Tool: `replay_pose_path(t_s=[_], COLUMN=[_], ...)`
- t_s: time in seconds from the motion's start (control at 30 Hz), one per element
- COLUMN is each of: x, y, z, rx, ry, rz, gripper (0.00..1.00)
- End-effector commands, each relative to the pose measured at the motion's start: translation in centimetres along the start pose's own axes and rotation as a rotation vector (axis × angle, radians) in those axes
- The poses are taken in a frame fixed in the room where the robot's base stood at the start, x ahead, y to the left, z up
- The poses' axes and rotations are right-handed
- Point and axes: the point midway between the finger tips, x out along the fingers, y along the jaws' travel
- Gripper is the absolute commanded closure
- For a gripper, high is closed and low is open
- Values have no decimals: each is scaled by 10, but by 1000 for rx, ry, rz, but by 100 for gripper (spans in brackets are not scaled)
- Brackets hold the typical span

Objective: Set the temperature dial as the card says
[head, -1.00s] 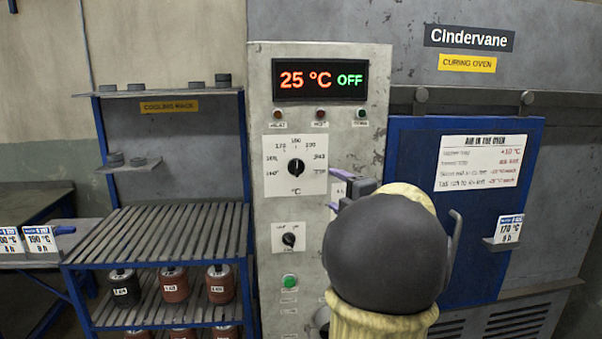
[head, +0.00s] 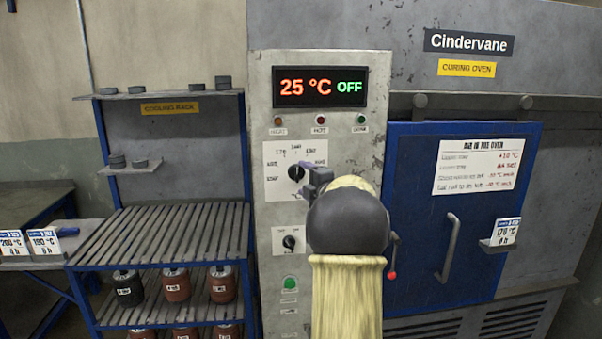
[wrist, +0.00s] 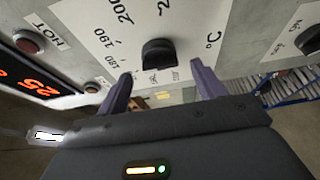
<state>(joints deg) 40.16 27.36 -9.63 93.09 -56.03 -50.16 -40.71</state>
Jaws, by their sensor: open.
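The temperature dial (head: 296,172) is a black knob on a white scale plate on the grey control panel, under a display (head: 320,87) reading 25 °C and OFF. In the wrist view the dial (wrist: 159,52) lies just beyond and between my two purple fingertips. My gripper (wrist: 160,82) is open, and no contact with the knob is visible. In the head view my gripper (head: 313,176) is at the dial's lower right, its far side partly hidden by my wrist. I cannot read the dial's setting clearly. The card (head: 506,231) on the oven door reads 170 °C, 8 h.
A smaller dial (head: 289,242) and a green button (head: 290,283) are below. The blue oven door (head: 412,210) has a handle (head: 449,248). A slatted cooling rack (head: 165,235) stands left, with rotors below. Other cards (head: 43,242) stand on the table at far left.

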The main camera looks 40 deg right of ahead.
Motion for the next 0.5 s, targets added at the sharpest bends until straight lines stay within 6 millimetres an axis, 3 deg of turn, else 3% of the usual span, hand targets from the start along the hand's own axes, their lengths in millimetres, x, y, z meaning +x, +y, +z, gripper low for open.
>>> replay_pose_path(t_s=[0.2, 0.5], x=[24, 26], y=[1, 0], z=[0, 0], rx=[1, 0], ry=[0, -1], rz=[-1, 0], gripper=[32, 32])
